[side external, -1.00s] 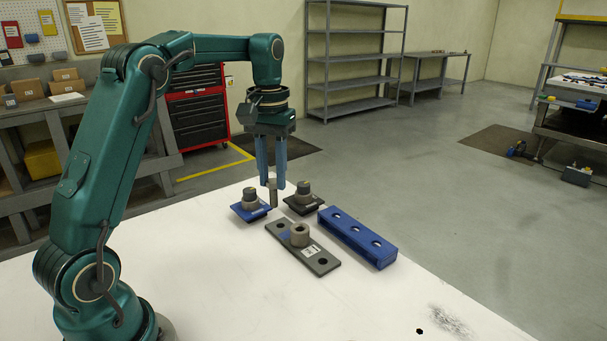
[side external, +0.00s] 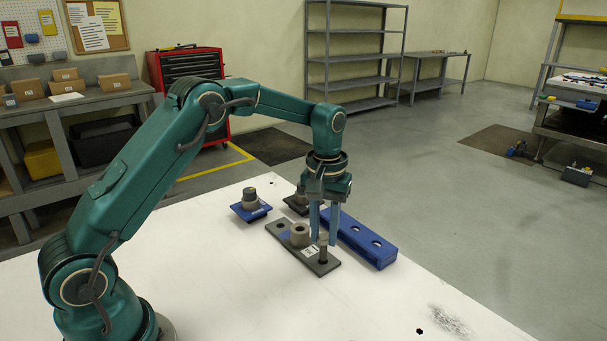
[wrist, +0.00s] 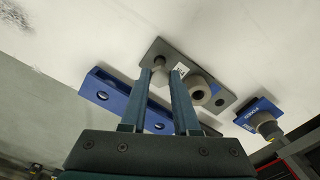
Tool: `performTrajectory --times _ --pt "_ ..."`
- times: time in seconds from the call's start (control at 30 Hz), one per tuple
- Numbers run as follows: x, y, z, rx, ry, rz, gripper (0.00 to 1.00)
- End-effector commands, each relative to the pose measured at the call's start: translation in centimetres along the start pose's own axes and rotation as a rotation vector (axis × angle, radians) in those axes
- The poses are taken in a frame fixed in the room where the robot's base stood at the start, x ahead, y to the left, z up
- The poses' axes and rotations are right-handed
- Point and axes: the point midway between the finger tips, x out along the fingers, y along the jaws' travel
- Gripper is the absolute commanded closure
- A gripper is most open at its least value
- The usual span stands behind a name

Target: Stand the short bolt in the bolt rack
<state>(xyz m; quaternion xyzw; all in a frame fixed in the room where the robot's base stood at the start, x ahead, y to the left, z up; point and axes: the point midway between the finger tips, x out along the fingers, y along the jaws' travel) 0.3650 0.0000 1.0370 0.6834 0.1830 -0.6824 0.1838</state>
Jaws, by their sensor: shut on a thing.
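My gripper (side external: 323,238) is shut on a grey bolt (side external: 323,254), held upright between the fingertips. The bolt also shows between the fingers in the wrist view (wrist: 159,79). Its lower end lines up with the right end hole of the dark grey turret plate (side external: 280,232); I cannot tell whether it is in the hole or just above it. The blue bolt rack (side external: 379,253) lies behind and to the right of the plate, its top holes appearing empty where visible. The fingers hide part of the rack. It also shows in the wrist view (wrist: 126,105).
A blue-based holder with a grey collar (side external: 251,206) stands left of the plate. A dark-based holder (side external: 296,204) stands behind the plate, partly hidden by my gripper. A round grey boss (side external: 299,234) rises from the plate's middle. The white table's front is clear.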

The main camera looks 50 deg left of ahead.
Motion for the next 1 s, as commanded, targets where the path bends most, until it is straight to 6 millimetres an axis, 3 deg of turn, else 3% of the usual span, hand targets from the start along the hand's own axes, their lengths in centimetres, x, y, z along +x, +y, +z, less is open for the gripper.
performTrajectory --times 0.73,0.77,0.8,1.0 --pt "1.2 0.0 0.0 0.0 -0.001 0.0 1.0" --pt "1.2 0.0 0.0 0.0 -0.001 0.0 0.59" --pt "1.2 0.0 0.0 0.0 -0.001 0.0 0.44" --pt "1.2 0.0 0.0 0.0 0.0 0.0 0.41"
